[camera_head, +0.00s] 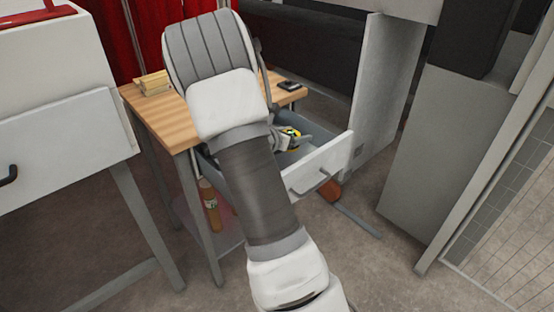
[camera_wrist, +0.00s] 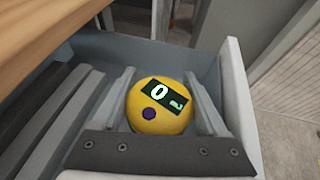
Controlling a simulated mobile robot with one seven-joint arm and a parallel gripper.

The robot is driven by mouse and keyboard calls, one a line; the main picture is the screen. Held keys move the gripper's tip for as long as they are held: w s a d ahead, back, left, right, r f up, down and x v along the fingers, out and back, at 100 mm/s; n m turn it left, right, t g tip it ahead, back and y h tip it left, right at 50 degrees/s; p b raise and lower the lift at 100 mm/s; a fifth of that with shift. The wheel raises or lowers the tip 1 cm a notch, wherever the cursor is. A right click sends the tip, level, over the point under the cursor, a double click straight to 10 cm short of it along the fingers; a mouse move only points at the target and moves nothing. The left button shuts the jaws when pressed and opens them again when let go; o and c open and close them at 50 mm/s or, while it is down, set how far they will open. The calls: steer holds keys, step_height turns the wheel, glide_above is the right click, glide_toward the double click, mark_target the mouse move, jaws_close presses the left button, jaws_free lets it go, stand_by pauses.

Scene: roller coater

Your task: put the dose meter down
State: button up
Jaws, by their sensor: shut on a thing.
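The dose meter (camera_wrist: 160,112) is a round yellow device with a dark display and a purple button. It sits between the two fingers of my gripper (camera_wrist: 160,95) in the wrist view, and the gripper is shut on it. The open drawer (camera_wrist: 235,90) surrounds it in that view; I cannot tell whether the meter touches the drawer floor. In the head view the meter (camera_head: 290,132) shows as a small yellow and dark shape at the drawer, partly hidden by my arm. The drawer's white front (camera_head: 325,165) has a handle.
A wooden table top (camera_head: 165,115) lies beside the drawer, with a stack of yellowish blocks (camera_head: 152,83) and a small dark device (camera_head: 290,86). A bottle (camera_head: 210,205) stands beneath. A grey cabinet (camera_head: 430,150) stands to the right, and a white cabinet (camera_head: 60,130) to the left.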

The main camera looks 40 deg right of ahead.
mark_target(294, 158)
step_height(294, 158, down, 9)
steer(key=b, duration=0.3)
steer(key=shift+r, duration=0.2)
steer(key=o, duration=1.3)
